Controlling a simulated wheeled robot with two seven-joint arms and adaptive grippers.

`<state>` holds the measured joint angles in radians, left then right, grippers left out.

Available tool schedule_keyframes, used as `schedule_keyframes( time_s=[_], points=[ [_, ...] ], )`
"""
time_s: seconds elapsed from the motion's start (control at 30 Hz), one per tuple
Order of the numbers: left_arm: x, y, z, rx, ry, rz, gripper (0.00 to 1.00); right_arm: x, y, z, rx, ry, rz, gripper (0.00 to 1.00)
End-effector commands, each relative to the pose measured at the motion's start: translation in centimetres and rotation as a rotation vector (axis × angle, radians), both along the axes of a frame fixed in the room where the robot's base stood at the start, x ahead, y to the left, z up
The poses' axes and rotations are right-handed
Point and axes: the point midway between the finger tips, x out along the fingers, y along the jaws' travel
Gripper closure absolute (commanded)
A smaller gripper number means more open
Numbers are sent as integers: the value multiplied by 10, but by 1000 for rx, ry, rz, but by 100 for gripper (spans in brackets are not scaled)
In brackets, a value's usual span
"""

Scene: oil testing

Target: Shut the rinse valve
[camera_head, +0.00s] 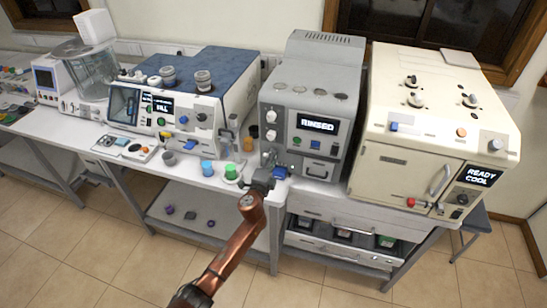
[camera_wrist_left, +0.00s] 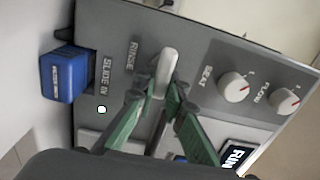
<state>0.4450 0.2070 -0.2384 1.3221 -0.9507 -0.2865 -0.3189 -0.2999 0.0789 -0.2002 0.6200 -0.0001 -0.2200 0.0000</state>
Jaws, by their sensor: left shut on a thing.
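The rinse valve is a white lever (camera_wrist_left: 167,68) beside the "RINSE" label on the grey machine's front panel, in the left wrist view. My left gripper (camera_wrist_left: 162,94) has its green fingers closed around the lower part of the lever; the upper end sticks out between them. In the head view my left gripper (camera_head: 262,180) is at the lower left front of the grey machine (camera_head: 306,103), whose screen reads "RINSED". The lever is hidden behind the gripper there. My right gripper is in neither view.
A blue block (camera_wrist_left: 64,78) by the "SLIDE IN" label sticks out near the gripper. A blue cup (camera_head: 207,168) and a green cup (camera_head: 230,171) stand left of the gripper.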

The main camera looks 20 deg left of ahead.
Motion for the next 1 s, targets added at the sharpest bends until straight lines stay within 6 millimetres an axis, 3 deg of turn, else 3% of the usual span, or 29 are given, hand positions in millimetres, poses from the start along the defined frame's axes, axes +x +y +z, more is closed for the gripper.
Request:
schedule_keyframes(
  time_s=[0.53,0.57,0.8,1.0],
  points=[
    [0,-1,-2,28,1,-2,100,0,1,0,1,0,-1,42],
    [0,-1,-2,28,1,-2,89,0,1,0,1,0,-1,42],
    [0,0,-1,26,0,-1,72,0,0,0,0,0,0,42],
    [0,0,-1,26,-1,0,71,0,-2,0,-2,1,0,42]
  ],
)
